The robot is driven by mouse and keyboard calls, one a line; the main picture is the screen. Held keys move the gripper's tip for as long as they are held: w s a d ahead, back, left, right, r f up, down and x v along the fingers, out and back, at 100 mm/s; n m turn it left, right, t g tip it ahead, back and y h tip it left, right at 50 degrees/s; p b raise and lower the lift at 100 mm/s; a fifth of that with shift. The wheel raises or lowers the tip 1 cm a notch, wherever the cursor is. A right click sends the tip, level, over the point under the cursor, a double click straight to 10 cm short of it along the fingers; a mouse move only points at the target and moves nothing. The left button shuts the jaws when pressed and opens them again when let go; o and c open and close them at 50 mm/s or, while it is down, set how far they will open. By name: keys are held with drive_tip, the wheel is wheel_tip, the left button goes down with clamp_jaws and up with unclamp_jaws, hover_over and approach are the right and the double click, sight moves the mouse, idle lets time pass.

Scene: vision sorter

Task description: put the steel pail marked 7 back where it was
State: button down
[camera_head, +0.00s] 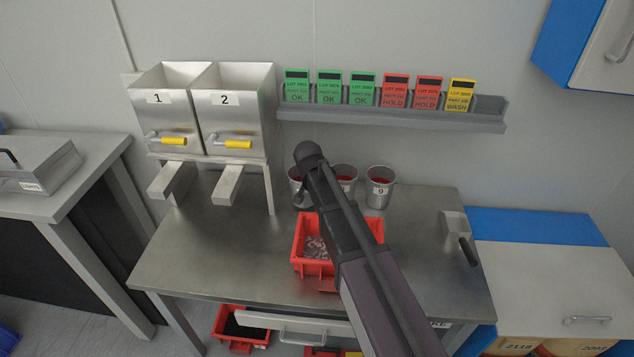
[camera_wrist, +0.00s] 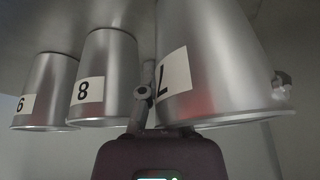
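The steel pail marked 7 (camera_wrist: 215,65) fills the right of the wrist view, which is upside down, with its label on the left side. My gripper (camera_wrist: 212,90) has one finger on each side of this pail, and no clear gap shows at either finger. In the head view my gripper (camera_head: 304,192) is at the left end of the pail row, and my arm partly hides pail 7 (camera_head: 295,174). Whether its base touches the table cannot be told.
Pail 8 (camera_head: 345,173) and pail 9 (camera_head: 380,190) stand to the right on the steel table (camera_head: 210,255). Pail 8 is close to one finger. A red bin (camera_head: 300,245) with metal parts stands in front. Hoppers (camera_head: 240,115) stand left; a card rack (camera_head: 400,115) is on the wall behind.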

drive_tip(key=w, duration=0.3)
drive_tip(key=shift+w+d, duration=0.15)
drive_tip(key=shift+d, duration=0.05)
drive_tip(key=shift+w+d+f+b, duration=0.1)
drive_tip(key=shift+f+b, duration=0.3)
drive_tip(key=shift+f, duration=0.25)
drive_tip(key=shift+f+b, duration=0.15)
drive_tip(key=shift+b, duration=0.3)
drive_tip(key=c, duration=0.8)
unclamp_jaws()
drive_tip(key=shift+r, duration=0.25)
drive_tip(key=p+v, duration=1.1)
drive_tip(key=v, duration=0.1)
drive_tip(key=shift+p, duration=0.3)
